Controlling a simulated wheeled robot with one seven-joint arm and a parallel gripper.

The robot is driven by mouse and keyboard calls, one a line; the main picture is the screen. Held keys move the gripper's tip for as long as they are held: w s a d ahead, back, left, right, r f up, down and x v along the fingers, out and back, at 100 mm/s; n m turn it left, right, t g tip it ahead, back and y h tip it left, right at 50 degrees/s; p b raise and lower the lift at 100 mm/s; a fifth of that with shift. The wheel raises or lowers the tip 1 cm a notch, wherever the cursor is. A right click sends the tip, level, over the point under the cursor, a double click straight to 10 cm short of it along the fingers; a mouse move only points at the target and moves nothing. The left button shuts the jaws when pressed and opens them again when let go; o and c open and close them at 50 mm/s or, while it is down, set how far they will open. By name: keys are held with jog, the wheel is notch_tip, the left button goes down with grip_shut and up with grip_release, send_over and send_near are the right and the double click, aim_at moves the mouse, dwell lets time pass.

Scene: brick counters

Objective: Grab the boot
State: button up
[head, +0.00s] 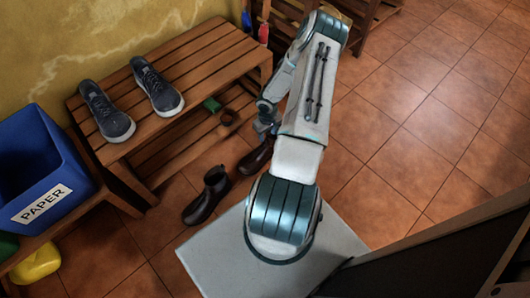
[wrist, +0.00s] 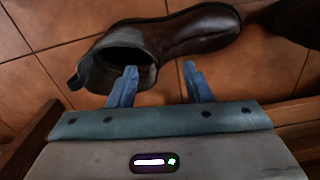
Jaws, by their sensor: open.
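A dark brown ankle boot (head: 208,195) stands on the tiled floor in front of the wooden bench, left of my base. A second dark boot (head: 256,157) is farther back beside it, partly hidden by my arm. In the wrist view one boot (wrist: 200,32) lies across the top, its shaft opening at the left and its toe at the right. My gripper (wrist: 158,85) is open there, with its two blue fingertips apart at the near side of this boot. One fingertip overlaps the shaft in the picture; I cannot tell whether it touches. Part of the other boot (wrist: 296,20) shows at the upper right.
The slatted bench (head: 180,45) bears a pair of dark sneakers (head: 157,88) and has a lower shelf with small items. A blue paper bin (head: 38,165) stands at the left. A dark panel edge (head: 440,240) is at the lower right. Open tile floor (head: 420,110) lies to the right.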

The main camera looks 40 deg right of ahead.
aim_at(267, 138)
notch_tip(267, 138, down, 5)
jog(key=shift+w+r+b, duration=0.1)
jog(key=shift+b, duration=0.95)
jog(key=shift+r, duration=0.1)
grip_shut()
